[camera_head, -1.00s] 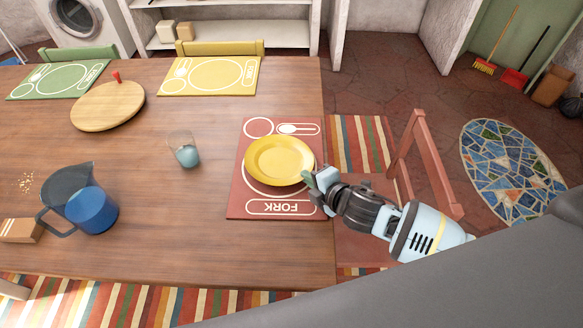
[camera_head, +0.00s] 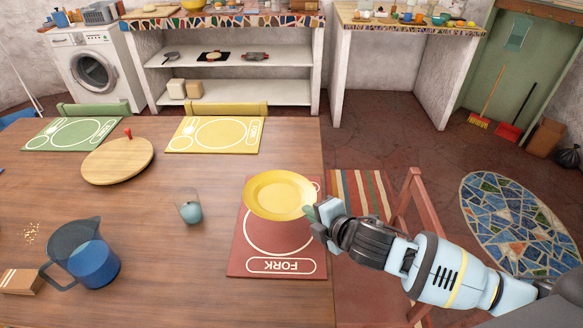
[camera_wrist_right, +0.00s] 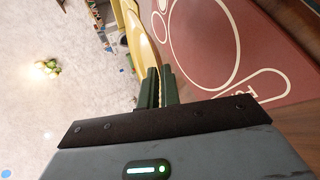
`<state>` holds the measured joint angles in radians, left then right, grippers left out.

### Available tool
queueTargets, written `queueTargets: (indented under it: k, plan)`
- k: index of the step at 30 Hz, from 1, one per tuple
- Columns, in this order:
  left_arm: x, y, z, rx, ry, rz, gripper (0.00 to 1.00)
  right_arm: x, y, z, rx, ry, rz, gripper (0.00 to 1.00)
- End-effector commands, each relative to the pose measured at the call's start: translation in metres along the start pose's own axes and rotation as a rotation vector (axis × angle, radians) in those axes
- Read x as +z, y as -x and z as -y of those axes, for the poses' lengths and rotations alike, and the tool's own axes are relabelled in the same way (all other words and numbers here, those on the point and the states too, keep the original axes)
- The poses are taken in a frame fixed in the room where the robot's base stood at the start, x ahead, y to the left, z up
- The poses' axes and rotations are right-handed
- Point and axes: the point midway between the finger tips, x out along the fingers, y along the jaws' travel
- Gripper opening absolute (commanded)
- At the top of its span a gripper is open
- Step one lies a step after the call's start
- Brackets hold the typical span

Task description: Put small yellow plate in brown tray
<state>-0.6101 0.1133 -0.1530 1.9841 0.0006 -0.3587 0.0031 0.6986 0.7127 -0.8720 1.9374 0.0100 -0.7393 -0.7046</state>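The small yellow plate (camera_head: 280,193) is held roughly level above the far part of the red placemat (camera_head: 250,250) at the table's right side. My right gripper (camera_head: 314,213) is at the plate's right rim, shut on it. In the right wrist view the two dark green fingers (camera_wrist_right: 162,88) are close together at the edge of the yellow plate (camera_wrist_right: 143,45). The rim between the fingertips is partly hidden. No brown tray can be made out in either view. My left gripper is not in view.
On the table are a small glass (camera_head: 189,208), a blue pitcher (camera_head: 90,262) and a round wooden board (camera_head: 117,161) with a red knob. A reddish chair (camera_head: 428,215) is beside the table's right edge. Counters with shelves (camera_head: 235,60) stand behind.

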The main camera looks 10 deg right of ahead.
Motion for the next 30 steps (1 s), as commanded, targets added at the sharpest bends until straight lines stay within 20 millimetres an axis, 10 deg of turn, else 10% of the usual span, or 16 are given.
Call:
queueTargets:
  k: [8,18,30]
  plan:
    - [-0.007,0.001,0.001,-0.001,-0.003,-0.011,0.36,-0.004,0.012,-0.016,0.013,-0.013,0.026,0.0]
    - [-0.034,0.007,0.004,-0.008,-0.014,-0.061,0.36,0.005,0.092,-0.076,0.026,-0.104,0.213,0.0]
    - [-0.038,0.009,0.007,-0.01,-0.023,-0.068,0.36,0.02,0.133,-0.086,0.003,-0.159,0.313,0.0]
